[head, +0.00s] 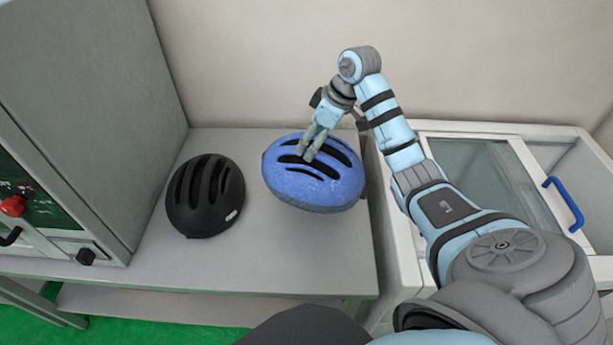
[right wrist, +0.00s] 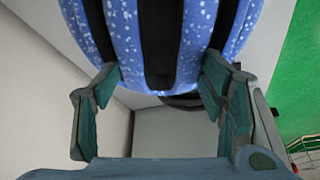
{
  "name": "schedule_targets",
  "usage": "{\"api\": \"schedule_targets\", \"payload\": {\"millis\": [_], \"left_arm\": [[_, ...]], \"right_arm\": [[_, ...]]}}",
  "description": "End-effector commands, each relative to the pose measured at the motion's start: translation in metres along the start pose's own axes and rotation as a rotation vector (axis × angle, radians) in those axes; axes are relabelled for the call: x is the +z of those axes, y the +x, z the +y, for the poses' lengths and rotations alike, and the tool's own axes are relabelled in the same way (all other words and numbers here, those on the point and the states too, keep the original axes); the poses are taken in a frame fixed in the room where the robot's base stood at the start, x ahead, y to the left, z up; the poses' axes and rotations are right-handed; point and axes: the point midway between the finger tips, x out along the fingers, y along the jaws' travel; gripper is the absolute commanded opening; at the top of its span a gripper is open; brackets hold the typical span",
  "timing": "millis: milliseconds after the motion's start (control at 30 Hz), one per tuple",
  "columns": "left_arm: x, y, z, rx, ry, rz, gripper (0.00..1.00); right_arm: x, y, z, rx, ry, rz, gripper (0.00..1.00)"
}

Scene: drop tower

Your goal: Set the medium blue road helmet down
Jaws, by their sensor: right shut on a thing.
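The blue road helmet (head: 313,186), speckled with white and with dark vent slots, is at the right part of the grey bench (head: 280,262). My right gripper (head: 311,152) comes down on its top and is shut on it at the vents. In the right wrist view the helmet (right wrist: 192,30) fills the top, between the two fingers (right wrist: 160,90). I cannot tell whether the helmet's underside touches the bench or hangs just above it. My left gripper is not in view.
A black helmet (head: 205,196) sits on the bench, left of the blue one. A grey cabinet (head: 85,90) with a red knob (head: 13,206) stands at the left. A glass-lidded case (head: 480,172) with a blue handle (head: 565,204) is at the right. The bench front is clear.

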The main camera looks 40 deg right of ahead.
Motion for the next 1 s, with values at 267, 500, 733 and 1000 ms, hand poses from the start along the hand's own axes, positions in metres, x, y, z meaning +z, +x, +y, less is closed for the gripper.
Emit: {"api": "schedule_targets", "payload": {"millis": [267, 500, 733, 1000], "left_arm": [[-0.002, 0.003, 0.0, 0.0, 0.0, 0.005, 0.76], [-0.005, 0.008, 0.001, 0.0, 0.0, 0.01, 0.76], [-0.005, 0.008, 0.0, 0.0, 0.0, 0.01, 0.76], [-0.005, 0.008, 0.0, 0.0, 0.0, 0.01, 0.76]], "right_arm": [[0.022, 0.058, 0.0, 0.0, -0.002, 0.001, 0.07], [0.037, 0.095, -0.001, -0.002, -0.003, 0.0, 0.07], [0.038, 0.1, 0.0, 0.001, -0.005, 0.002, 0.07], [0.039, 0.101, -0.001, 0.0, -0.005, 0.001, 0.85]]}}
